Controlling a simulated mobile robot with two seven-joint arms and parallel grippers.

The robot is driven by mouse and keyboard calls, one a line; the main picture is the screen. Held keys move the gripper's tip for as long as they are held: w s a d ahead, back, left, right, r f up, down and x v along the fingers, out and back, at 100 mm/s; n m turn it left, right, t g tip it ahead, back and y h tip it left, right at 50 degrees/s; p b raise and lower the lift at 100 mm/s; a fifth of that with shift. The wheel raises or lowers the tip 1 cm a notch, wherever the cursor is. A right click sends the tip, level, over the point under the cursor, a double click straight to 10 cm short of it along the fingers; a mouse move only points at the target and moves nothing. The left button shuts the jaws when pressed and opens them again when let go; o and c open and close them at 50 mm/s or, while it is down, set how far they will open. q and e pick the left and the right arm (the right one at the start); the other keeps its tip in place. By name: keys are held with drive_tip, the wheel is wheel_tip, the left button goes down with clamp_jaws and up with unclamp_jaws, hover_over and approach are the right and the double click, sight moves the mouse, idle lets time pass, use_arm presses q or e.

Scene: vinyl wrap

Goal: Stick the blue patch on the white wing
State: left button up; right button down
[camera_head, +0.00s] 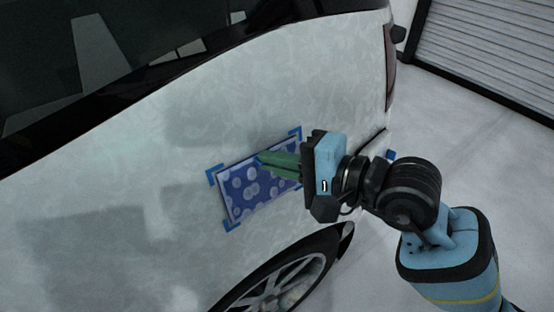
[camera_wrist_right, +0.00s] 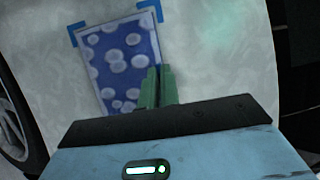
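The blue patch (camera_head: 248,192), dark blue with pale round spots, lies along the white wing (camera_head: 130,200) inside blue corner marks. In the right wrist view the patch (camera_wrist_right: 120,62) shows nearly flat against the wing; whether all of it touches cannot be told. My right gripper (camera_head: 262,160) has green fingers at the patch's edge, partly covering it. In the right wrist view the right gripper's fingers (camera_wrist_right: 160,72) are close together, with the patch's right edge running between them. My left gripper is not in view.
The car's wheel (camera_head: 285,285) is below the patch, and a dark window (camera_head: 120,50) is above it. A tail light (camera_head: 390,55) and a ribbed shutter (camera_head: 495,50) stand at the upper right. The floor at the right is clear.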

drive_tip(key=c, duration=1.6)
unclamp_jaws()
drive_tip(key=shift+w, duration=0.1)
drive_tip(key=shift+o, duration=0.2)
drive_tip(key=b+v, duration=0.1)
drive_tip(key=v, duration=0.6)
drive_tip(key=shift+s+d, duration=0.25)
drive_tip(key=shift+d, duration=0.05)
